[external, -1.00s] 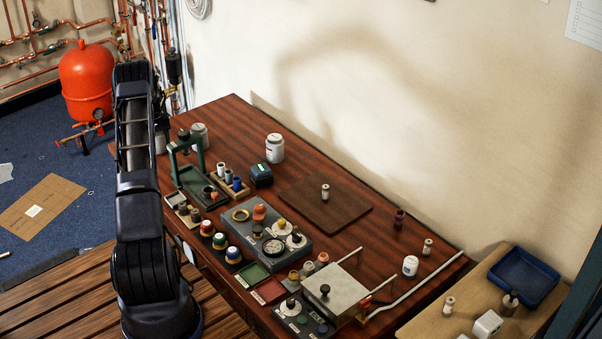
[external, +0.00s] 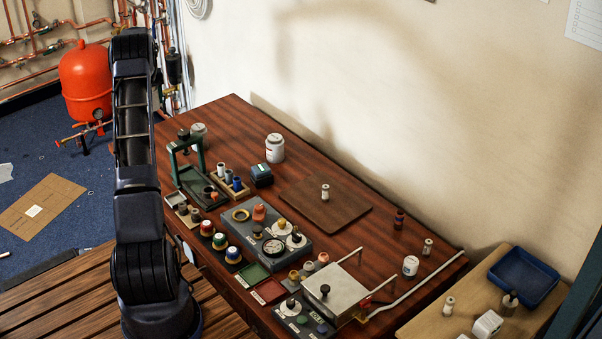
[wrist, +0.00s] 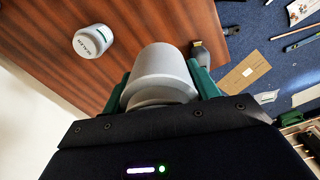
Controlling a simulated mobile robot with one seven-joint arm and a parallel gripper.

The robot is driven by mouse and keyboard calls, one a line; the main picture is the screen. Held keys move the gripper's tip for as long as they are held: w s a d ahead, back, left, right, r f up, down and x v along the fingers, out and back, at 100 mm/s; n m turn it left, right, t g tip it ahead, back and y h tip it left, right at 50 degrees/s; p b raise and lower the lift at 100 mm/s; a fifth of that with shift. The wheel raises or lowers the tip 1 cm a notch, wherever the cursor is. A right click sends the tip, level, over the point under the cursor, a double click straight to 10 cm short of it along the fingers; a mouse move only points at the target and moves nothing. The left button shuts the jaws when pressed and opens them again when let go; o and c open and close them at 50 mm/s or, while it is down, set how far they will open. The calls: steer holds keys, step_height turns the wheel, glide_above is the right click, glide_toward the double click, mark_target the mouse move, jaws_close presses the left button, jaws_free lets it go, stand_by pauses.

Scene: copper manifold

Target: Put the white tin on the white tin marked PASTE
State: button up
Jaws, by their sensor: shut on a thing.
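In the wrist view my gripper (wrist: 158,84) has its green fingers shut on a white tin (wrist: 164,66), held above the wooden table. Another white tin (wrist: 93,41) stands on the table to the left of the held one, apart from it; its dark lettering looks like SEALER. My gripper and the held tin are hidden behind my arm in the external view.
A green press stand (external: 187,160), a dark blue box (external: 261,175) and a grey instrument panel (external: 265,232) crowd the table's near left side. A brown board (external: 345,215) carries a small spool. Bare table lies around the tin near the wall.

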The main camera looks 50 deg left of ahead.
steer(key=shift+w+d+r, duration=0.2)
steer(key=shift+w+r, duration=0.05)
steer(key=shift+w, duration=0.05)
steer(key=w+d+r, duration=0.2)
steer(key=w+d, duration=0.5)
steer(key=w, duration=0.2)
steer(key=w+d+r, duration=0.3)
steer(key=w+d, duration=0.4)
steer(key=w, duration=0.2)
step_height(320, 180, up, 4)
glide_above(275, 137)
step_height(275, 137, down, 20)
steer(key=shift+r, duration=0.25)
steer(key=shift+f, duration=0.1)
steer(key=o, duration=1.2)
steer(key=shift+c, duration=0.2)
